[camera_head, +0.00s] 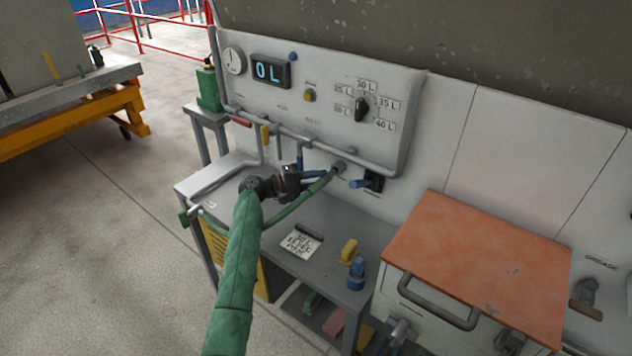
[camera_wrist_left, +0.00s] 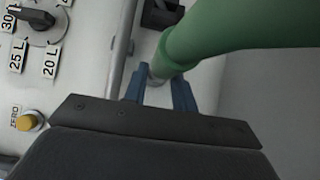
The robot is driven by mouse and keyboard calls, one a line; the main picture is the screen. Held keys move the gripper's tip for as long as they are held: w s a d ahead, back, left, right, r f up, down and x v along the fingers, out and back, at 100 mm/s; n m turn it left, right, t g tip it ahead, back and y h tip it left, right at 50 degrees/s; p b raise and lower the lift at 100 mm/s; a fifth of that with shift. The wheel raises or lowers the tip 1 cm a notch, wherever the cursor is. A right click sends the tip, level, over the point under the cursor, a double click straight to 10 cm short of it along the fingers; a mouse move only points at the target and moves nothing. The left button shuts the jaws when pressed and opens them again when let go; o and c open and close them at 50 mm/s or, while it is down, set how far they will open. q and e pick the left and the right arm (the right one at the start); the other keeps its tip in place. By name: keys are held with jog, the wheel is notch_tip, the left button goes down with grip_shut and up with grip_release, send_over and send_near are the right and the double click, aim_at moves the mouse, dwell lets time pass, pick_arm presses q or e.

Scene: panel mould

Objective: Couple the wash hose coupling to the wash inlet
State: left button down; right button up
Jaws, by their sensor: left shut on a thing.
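The green wash hose (camera_head: 310,190) runs from the left end of the grey bench up to the lower edge of the white panel. It ends at a grey round fitting (camera_head: 338,167), where I cannot tell coupling and wash inlet apart or whether they are joined. My left gripper (camera_head: 325,175), black with blue fingers, is shut at the hose end. In the left wrist view, the green hose (camera_wrist_left: 225,35) comes down to a small grey coupling (camera_wrist_left: 155,73) between the blue fingers (camera_wrist_left: 160,92), partly hidden by them. My right gripper is not in view.
A blue lever on a black block (camera_head: 373,183) sits just right of the fitting. A grey pipe (camera_head: 310,143) runs above. The bench holds a paper label (camera_head: 299,242), a yellow item (camera_head: 349,251) and a blue bottle (camera_head: 356,274). An orange-topped cabinet (camera_head: 480,260) stands right.

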pick_arm(q)
jog(key=shift+w+d+b, duration=0.5)
jog(key=shift+w+b, duration=0.05)
jog(key=shift+w, duration=0.1)
jog(key=shift+w+d+b, duration=0.45)
jog(key=shift+w+b, duration=0.05)
jog(key=shift+w, duration=0.15)
jog(key=c, duration=1.1)
grip_release()
jog(key=shift+o, duration=0.2)
jog(key=b+v, duration=0.3)
jog(key=v, duration=0.4)
jog(key=shift+a, duration=0.35)
jog(key=shift+s, duration=0.1)
